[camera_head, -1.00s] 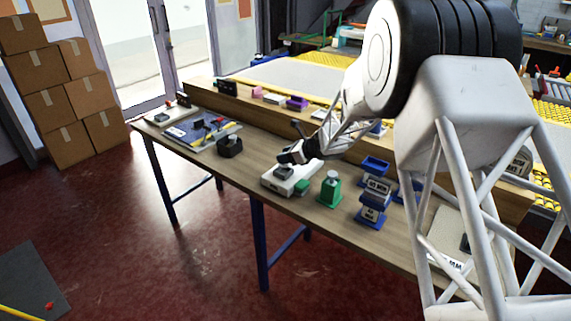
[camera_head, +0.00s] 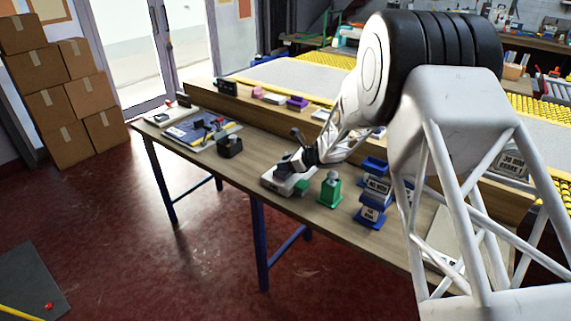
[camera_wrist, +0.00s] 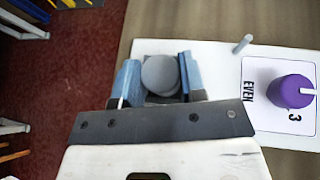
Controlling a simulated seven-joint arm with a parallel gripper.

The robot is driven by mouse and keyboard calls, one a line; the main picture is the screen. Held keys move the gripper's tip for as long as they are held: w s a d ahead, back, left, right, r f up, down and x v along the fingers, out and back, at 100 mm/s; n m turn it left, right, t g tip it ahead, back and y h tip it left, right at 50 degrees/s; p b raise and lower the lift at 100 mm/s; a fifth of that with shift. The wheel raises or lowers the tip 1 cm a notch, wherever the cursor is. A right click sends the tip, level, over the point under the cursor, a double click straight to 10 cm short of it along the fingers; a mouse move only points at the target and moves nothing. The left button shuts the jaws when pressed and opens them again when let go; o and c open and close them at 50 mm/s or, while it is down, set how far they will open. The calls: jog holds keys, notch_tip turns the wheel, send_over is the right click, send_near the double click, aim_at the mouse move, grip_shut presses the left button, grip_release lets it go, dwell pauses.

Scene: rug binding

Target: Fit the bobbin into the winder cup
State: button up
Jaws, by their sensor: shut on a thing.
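My gripper (camera_wrist: 160,82) is shut on a round grey piece (camera_wrist: 160,72), apparently the bobbin, held between its two blue-grey fingers. In the head view my gripper (camera_head: 288,168) is low over a white base (camera_head: 274,182) near the table's front edge, apparently the winder. A dark grey part (camera_wrist: 153,98) shows between the fingers by the round piece; I cannot tell whether this is the cup or whether the bobbin is seated in it. The wrist view shows a white plate (camera_wrist: 210,60) beneath, with a thin grey peg (camera_wrist: 241,45).
A purple cylinder (camera_wrist: 291,91) stands right of the gripper on a card marked EVEN 3. A green stand (camera_head: 329,190) and blue stacked blocks (camera_head: 372,200) are right of the white base. A black holder (camera_head: 230,147) is left; bare tabletop lies between.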

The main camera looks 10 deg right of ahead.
jog(key=shift+f, duration=0.1)
jog(key=o, duration=0.9)
jog(key=shift+d+r, duration=0.1)
jog(key=shift+r, duration=0.1)
jog(key=v, duration=1.1)
jog(key=shift+s+d+r, duration=0.2)
jog(key=shift+s+r, duration=0.05)
